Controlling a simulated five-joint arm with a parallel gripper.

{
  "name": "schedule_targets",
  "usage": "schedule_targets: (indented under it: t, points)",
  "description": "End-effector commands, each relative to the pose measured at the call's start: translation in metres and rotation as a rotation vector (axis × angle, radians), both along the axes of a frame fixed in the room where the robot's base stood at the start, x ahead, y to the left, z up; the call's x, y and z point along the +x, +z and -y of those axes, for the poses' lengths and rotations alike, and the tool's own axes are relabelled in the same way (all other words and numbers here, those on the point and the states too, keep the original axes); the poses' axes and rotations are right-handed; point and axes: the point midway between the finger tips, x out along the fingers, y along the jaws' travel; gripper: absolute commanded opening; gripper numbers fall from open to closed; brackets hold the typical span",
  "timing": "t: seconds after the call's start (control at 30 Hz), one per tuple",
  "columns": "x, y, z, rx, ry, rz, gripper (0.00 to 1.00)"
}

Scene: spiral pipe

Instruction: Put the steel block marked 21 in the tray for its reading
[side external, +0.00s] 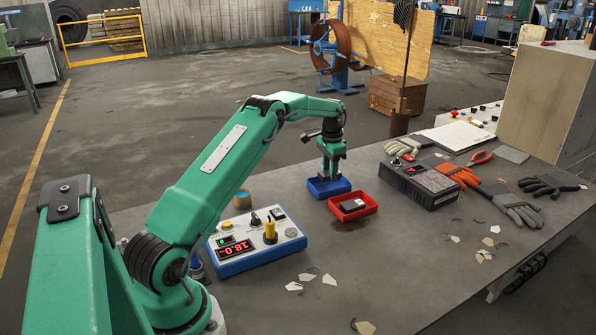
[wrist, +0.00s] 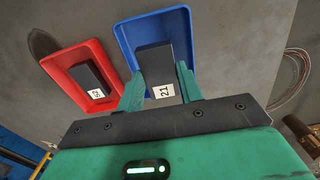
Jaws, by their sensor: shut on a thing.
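My gripper (side external: 329,174) is over the blue tray (side external: 317,190) in the side view, its fingers low at the tray. In the wrist view my gripper (wrist: 160,78) is shut on a dark steel block (wrist: 154,62) with a white label reading 21. The block lies within the outline of the blue tray (wrist: 124,32); I cannot tell whether it touches the floor of the tray. The red tray (side external: 370,209) stands beside the blue one and holds another dark block (side external: 352,205). That block's label in the wrist view (wrist: 96,93) is hard to read.
A blue and white meter (side external: 258,240) with a red display, seeming to read 18.0, stands nearer my base. A dark instrument box (side external: 420,182), gloves (side external: 518,206) and pliers (side external: 480,158) lie to the right. Pale chips (side external: 330,279) are scattered on the grey bench (side external: 420,260).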

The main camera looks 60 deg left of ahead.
Motion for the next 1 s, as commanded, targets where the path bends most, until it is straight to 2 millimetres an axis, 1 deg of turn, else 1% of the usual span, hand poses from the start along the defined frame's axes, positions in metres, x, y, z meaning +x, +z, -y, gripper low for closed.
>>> schedule_targets:
  t: [0.17, 0.27, 0.5, 0.6, 1.0]
  points:
    - [0.0, 0.0, -0.001, 0.001, 0.0, 0.001, 0.01]
    - [0.0, -0.004, -0.001, 0.001, 0.0, 0.001, 0.01]
    - [0.0, -0.029, -0.001, 0.0, 0.0, 0.0, 0.01]
    - [0.0, -0.037, -0.001, 0.001, 0.0, 0.001, 0.01]
    - [0.0, -0.041, -0.001, 0.001, 0.0, 0.002, 0.01]
